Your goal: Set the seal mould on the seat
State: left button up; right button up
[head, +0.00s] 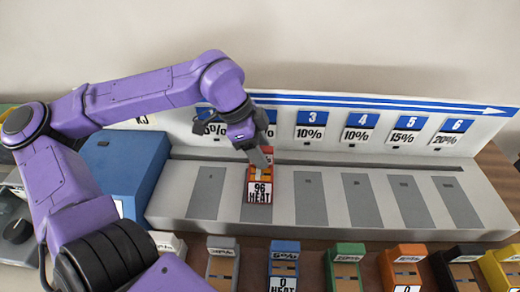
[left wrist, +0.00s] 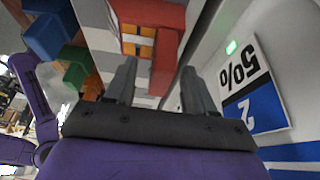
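A red mould (head: 268,177) with an orange inset and a "96 HEAT" label stands on the second dark seat (head: 256,213) from the left on the grey bench. No readable label marks it as the seal mould. My left gripper (head: 258,158) is just above and behind the red mould, pointing down at it. In the left wrist view, the fingers (left wrist: 158,72) are apart, with the red mould (left wrist: 145,15) beyond and partly between them. I see no firm hold on it. My right gripper is not in view.
The other seats, such as the third (head: 311,198), are bare. A numbered panel (head: 330,128) stands behind the bench. A blue box (head: 120,165) is at its left. Blue (head: 285,250), green (head: 347,250), orange (head: 405,255) and other moulds line the front.

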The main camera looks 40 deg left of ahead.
pick_arm(q)
jog(key=shift+s+r, duration=0.1)
jog(key=shift+s, duration=0.1)
jog(key=shift+a+r, duration=0.2)
jog(key=shift+r, duration=0.05)
jog(key=b+v, duration=0.1)
jog(key=v, duration=1)
jog(key=shift+r, duration=0.2)
